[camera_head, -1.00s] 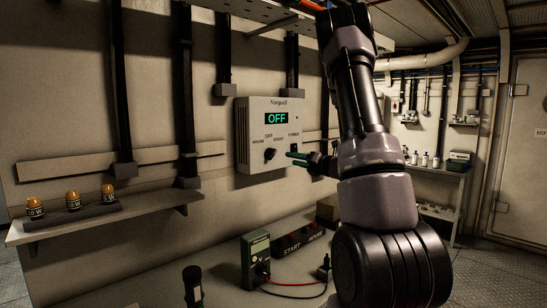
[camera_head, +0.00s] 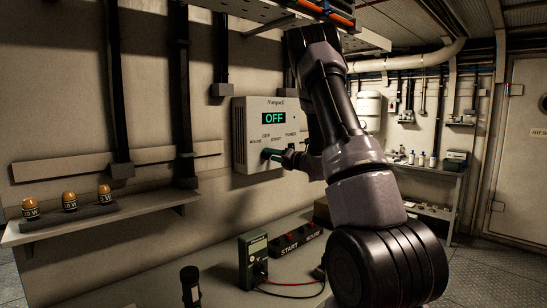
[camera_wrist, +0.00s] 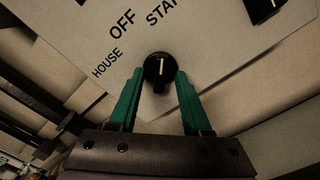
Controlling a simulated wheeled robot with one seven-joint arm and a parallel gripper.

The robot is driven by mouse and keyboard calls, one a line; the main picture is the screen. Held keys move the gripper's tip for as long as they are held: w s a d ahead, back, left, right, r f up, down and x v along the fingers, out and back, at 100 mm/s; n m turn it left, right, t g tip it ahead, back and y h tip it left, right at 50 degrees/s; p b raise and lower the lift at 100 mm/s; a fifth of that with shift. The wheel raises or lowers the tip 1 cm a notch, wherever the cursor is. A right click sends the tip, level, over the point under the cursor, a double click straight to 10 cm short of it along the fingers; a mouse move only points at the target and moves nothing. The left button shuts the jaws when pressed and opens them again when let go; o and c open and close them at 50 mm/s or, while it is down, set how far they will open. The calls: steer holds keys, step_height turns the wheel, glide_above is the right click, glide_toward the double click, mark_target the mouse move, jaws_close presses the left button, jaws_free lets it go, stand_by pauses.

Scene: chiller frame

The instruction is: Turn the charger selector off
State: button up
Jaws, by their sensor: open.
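The charger (camera_head: 240,150) is a pale box on the wall, and its lit display (camera_head: 274,118) reads OFF. Its black selector knob (camera_wrist: 158,68) sits among the labels HOUSE, OFF and START. In the wrist view the knob's white mark points straight up, toward START rather than OFF. My gripper (camera_wrist: 159,75) is open, its green fingers on either side of the knob; I cannot tell whether they touch it.
A second black knob (camera_wrist: 263,8) is at the top right of the wrist view. Below the charger, a bench carries a multimeter (camera_head: 253,258) and a START/HOUSE box (camera_head: 292,243). A shelf (camera_head: 105,220) with orange-topped items is at left. A cable tray hangs above my arm.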

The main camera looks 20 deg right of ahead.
jaws_close()
steer(key=shift+n, duration=0.3)
steer(key=shift+f+n, duration=0.1)
steer(key=shift+n, duration=3.9)
jaws_free()
